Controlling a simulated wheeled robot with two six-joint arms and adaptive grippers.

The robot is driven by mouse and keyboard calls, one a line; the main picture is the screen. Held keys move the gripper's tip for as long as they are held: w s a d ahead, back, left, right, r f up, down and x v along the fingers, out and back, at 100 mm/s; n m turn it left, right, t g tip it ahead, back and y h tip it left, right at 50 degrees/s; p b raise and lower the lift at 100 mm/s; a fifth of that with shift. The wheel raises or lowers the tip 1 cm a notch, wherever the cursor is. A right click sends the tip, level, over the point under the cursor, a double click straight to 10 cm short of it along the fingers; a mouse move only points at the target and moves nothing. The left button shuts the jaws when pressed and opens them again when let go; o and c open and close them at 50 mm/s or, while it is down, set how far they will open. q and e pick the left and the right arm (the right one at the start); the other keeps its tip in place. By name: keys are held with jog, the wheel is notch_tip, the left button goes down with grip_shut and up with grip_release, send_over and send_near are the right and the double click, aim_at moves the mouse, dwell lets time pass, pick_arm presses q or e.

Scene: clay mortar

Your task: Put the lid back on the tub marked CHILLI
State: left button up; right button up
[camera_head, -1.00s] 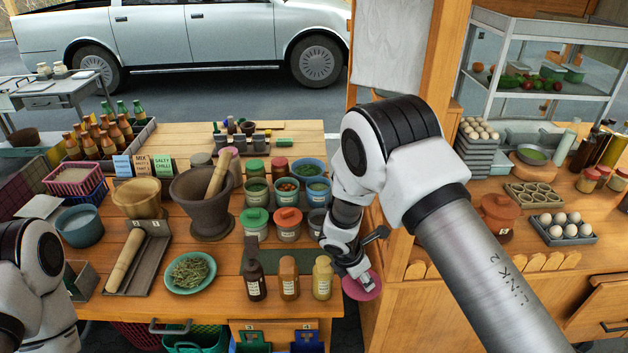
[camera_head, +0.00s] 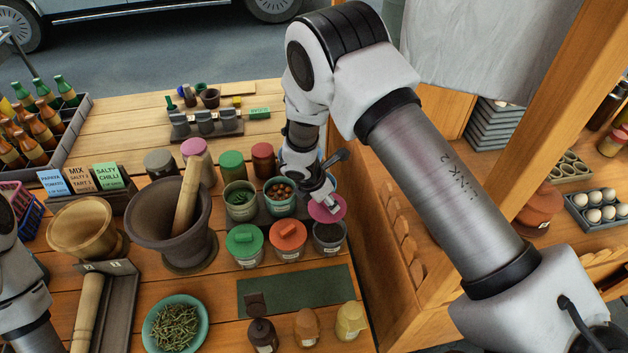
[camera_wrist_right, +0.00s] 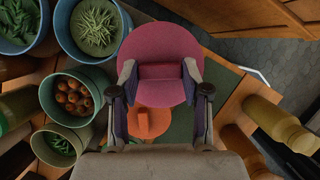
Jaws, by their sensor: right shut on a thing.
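My right gripper (camera_head: 322,193) is shut on the knob of a pink lid (camera_head: 326,208). In the right wrist view the gripper (camera_wrist_right: 158,84) has a finger on each side of the knob, and the lid (camera_wrist_right: 158,42) spreads beyond it. In the head view the lid is over the back of an open grey tub (camera_head: 329,236) with dark contents; the height between them is hard to judge. Other open tubs hold green chillies (camera_head: 240,200) and reddish-brown balls (camera_head: 280,196). No tub label is readable as CHILLI. My left gripper is out of view.
Tubs with a green lid (camera_head: 245,241) and an orange lid (camera_head: 288,237) stand left of the grey tub. A stone mortar (camera_head: 150,215) is farther left. Several bottles (camera_head: 306,326) line the front. A wooden post and counter are at the right.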

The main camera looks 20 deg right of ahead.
aim_at(326, 216)
jog(key=s+b, duration=0.1)
jog(key=s, duration=0.1)
jog(key=s+b, duration=0.1)
jog(key=shift+s+f, duration=0.35)
jog(key=f+b, duration=0.1)
jog(key=w+f+b, duration=0.1)
jog(key=f, duration=0.1)
jog(key=w+f+b, duration=0.1)
jog(key=shift+f, duration=0.4)
jog(key=shift+s, duration=0.1)
jog(key=shift+s+r, duration=0.2)
jog(key=shift+s, duration=0.2)
jog(key=shift+w+f, duration=0.2)
jog(key=shift+w, duration=0.1)
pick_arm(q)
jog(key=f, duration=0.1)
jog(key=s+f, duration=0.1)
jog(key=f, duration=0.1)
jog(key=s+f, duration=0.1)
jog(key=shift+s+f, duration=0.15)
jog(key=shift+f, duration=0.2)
pick_arm(e)
jog(key=shift+s+r, duration=0.2)
jog(key=shift+s, duration=0.1)
jog(key=shift+w+f, duration=0.1)
jog(key=shift+w, duration=0.05)
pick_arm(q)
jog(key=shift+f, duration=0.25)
pick_arm(e)
jog(key=shift+f, duration=0.2)
